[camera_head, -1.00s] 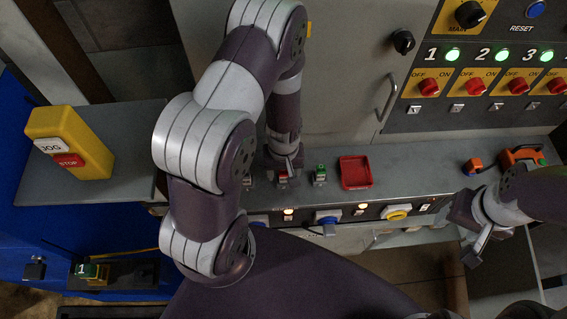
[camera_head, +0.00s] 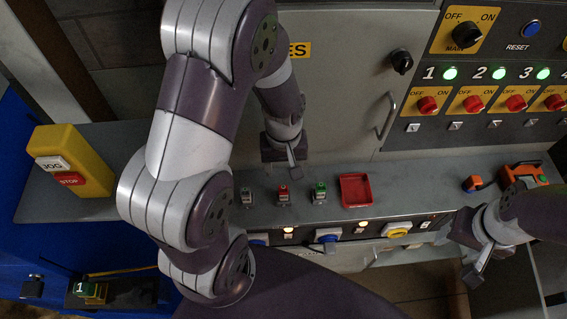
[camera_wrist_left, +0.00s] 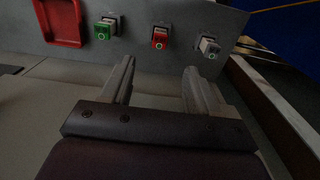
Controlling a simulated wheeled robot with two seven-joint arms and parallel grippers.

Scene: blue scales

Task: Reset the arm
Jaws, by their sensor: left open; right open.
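My left gripper (camera_head: 289,160) hangs above the back of the grey shelf, near the cabinet front, behind a row of small fuse-like blocks. In the left wrist view its two fingers (camera_wrist_left: 158,78) are apart with nothing between them. The blocks are grey (camera_head: 246,195), red (camera_head: 283,193) and green (camera_head: 319,192), standing on the shelf apart from the fingers. My right gripper (camera_head: 478,262) is at the shelf's front right edge, partly hidden by its own arm, and holds nothing that I can see.
A red tray (camera_head: 356,189) sits right of the green block. An orange tool (camera_head: 522,175) lies at the shelf's right end. A yellow JOG/STOP box (camera_head: 72,160) stands at the left. A switch panel (camera_head: 490,92) with green lamps and a door handle (camera_head: 386,116) are behind.

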